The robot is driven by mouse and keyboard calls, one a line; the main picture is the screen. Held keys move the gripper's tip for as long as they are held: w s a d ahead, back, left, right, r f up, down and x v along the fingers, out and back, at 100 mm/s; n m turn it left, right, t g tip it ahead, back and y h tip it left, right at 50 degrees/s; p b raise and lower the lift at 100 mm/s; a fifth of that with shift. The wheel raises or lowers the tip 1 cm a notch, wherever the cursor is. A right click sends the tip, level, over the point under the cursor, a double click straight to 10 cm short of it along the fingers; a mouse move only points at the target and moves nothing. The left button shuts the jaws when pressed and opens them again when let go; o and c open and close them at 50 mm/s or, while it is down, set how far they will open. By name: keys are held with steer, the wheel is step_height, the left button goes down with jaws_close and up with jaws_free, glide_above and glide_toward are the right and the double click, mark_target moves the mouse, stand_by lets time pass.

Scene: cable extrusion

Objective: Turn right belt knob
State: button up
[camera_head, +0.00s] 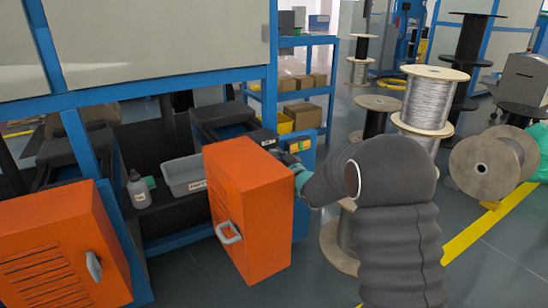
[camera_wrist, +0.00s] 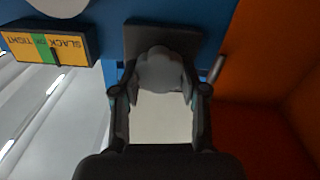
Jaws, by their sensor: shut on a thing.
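The right belt knob (camera_wrist: 163,68) is a grey rounded knob on a dark square plate, at the upper middle of the wrist view. My gripper (camera_wrist: 161,88) has one finger on each side of it and is shut on it. A yellow and green label reading SLACK and TIGHT (camera_wrist: 45,46) sits upside down at the left of the wrist view. In the head view my gripper (camera_head: 292,163) reaches behind the orange door, and the knob is hidden there. The yellow label (camera_head: 300,145) shows small on the blue panel (camera_head: 305,185).
An open orange door (camera_head: 248,190) stands close beside my gripper; its inner side (camera_wrist: 275,80) fills the right of the wrist view. Another orange door (camera_head: 60,255) is at the left. A bottle (camera_head: 139,190) and grey bin (camera_head: 185,176) are inside. Cable spools (camera_head: 432,98) stand behind.

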steer(key=shift+m+p, duration=0.3)
steer(key=shift+m, duration=1.5)
steer(key=o, duration=1.1)
steer(key=shift+o, duration=0.2)
steer(key=shift+d, duration=0.1)
steer(key=v, duration=1.2)
